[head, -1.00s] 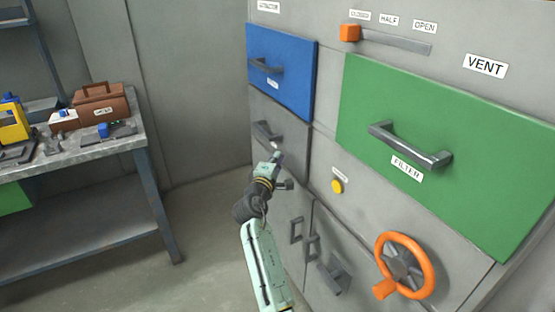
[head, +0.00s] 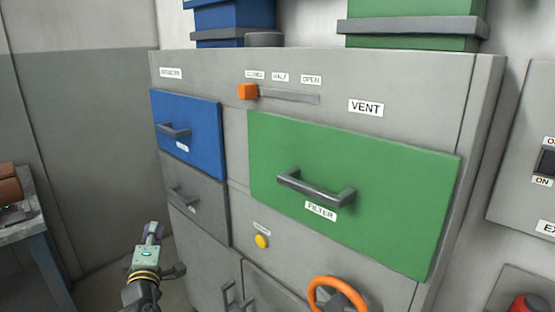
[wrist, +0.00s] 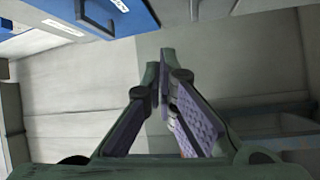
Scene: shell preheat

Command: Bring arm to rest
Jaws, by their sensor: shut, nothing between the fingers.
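The blue drawer (head: 205,125) and the grey drawer (head: 205,215) appear closed. The wrist view also shows the blue drawer (wrist: 135,20) at its top.
The green filter panel (head: 390,205), yellow button (head: 261,241), orange wheel (head: 322,288) and orange vent slider (head: 248,91), at CLOSED, are on the cabinet. A workbench (head: 25,230) stands at the left edge. Floor between bench and cabinet looks free. A switch panel (head: 520,190) is at right.

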